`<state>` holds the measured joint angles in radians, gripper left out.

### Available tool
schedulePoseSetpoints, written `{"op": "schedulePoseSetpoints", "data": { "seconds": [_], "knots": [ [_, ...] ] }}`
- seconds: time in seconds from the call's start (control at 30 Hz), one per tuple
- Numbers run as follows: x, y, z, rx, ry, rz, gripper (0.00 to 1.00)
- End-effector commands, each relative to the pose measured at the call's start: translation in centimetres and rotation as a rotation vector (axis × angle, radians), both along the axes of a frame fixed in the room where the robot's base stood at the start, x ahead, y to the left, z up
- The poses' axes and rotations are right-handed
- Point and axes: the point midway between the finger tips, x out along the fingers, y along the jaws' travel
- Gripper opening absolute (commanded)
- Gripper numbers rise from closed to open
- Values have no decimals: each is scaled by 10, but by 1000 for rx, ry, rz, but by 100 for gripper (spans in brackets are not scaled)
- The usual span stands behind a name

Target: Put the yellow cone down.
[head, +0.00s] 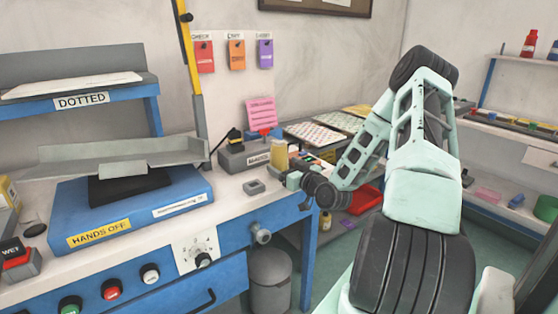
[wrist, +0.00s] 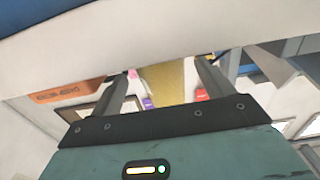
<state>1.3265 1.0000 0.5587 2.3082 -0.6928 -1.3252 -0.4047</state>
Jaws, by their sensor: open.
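The yellow cone (head: 278,154) stands upright near the right end of the white worktop (head: 228,196) in the head view. In the wrist view the cone (wrist: 168,84) shows between the two fingers, its wide end at the pale worktop edge (wrist: 160,50). My gripper (head: 288,176) is at the worktop's right edge, close to the cone. In the wrist view my gripper (wrist: 165,69) is open, with a finger on each side of the cone and visible gaps beside it. The fingertips' exact depth against the cone is hard to tell.
A grey box with a black lever (head: 236,156) stands left of the cone. A small grey block (head: 254,187) lies in front. A blue press (head: 135,205) with a grey tray fills the worktop's left. A red bin (head: 364,199) is below right; a grey waste bin (head: 270,280) stands underneath.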

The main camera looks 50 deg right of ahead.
Motion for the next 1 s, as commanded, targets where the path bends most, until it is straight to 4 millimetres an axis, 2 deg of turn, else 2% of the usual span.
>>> {"op": "schedulePoseSetpoints", "data": {
  "seconds": [0.2, 0.5, 0.53, 0.7, 0.77, 0.8, 1.0],
  "knots": [
    [30, -6, 3, 0, -1, 1, 80],
    [36, -8, 2, -1, 0, 0, 80],
    [36, -8, 2, -1, 0, 0, 77],
    [36, -8, 2, -1, 0, 0, 30],
    [36, -8, 2, -1, 0, 0, 28],
    [36, -8, 2, -1, -1, 0, 24],
    [36, -8, 3, -1, -1, 0, 24]
  ]
}}
